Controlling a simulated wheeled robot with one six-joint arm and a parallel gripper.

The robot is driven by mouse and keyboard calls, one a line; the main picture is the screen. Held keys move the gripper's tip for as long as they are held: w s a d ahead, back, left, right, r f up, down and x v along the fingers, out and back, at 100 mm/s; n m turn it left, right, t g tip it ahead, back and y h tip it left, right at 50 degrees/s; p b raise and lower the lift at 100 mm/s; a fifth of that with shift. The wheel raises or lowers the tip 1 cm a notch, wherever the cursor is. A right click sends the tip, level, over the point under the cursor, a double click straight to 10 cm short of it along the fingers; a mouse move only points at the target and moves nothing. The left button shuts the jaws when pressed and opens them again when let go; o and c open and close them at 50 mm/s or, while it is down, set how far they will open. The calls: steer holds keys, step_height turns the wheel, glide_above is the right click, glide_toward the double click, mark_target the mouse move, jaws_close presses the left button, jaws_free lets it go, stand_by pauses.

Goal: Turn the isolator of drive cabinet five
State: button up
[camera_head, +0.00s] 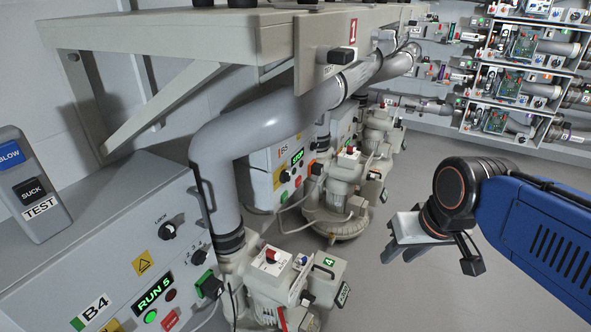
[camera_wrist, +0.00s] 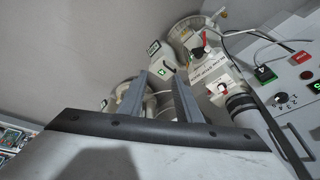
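The cabinet labelled B5 (camera_head: 262,188) stands against the wall in the head view, partly hidden behind a thick grey pipe. Its front has a small green-lit display (camera_head: 297,157), a dark knob (camera_head: 284,176) and a red button (camera_head: 298,181). Which control is its isolator is too small to tell. My gripper (camera_head: 405,250) is at the right, over open floor and well apart from the cabinet. In the wrist view its two grey fingers (camera_wrist: 159,80) are spread with nothing held between them.
The nearer cabinet B4 (camera_head: 70,285) has black knobs and a RUN 5 display. Blowers (camera_head: 335,205) with red-knobbed boxes stand before the cabinets. The grey pipe (camera_head: 225,130) and a shelf (camera_head: 170,30) overhang them. Racks (camera_head: 515,70) stand at the back right. The floor at right is clear.

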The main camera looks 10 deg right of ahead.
steer(key=w+a+f+m+g+y, duration=0.4)
steer(key=w+a+m+y, duration=0.15)
steer(key=a, duration=0.25)
steer(key=m+t+y, duration=0.9)
steer(key=m+t, duration=0.2)
steer(key=m, duration=0.8)
glide_toward(286, 177)
steer(key=x, duration=0.6)
steer(key=shift+w+r, duration=0.3)
steer(key=shift+w, duration=0.3)
steer(key=shift+a+h, duration=0.1)
steer(key=shift+h, duration=0.15)
jaws_close()
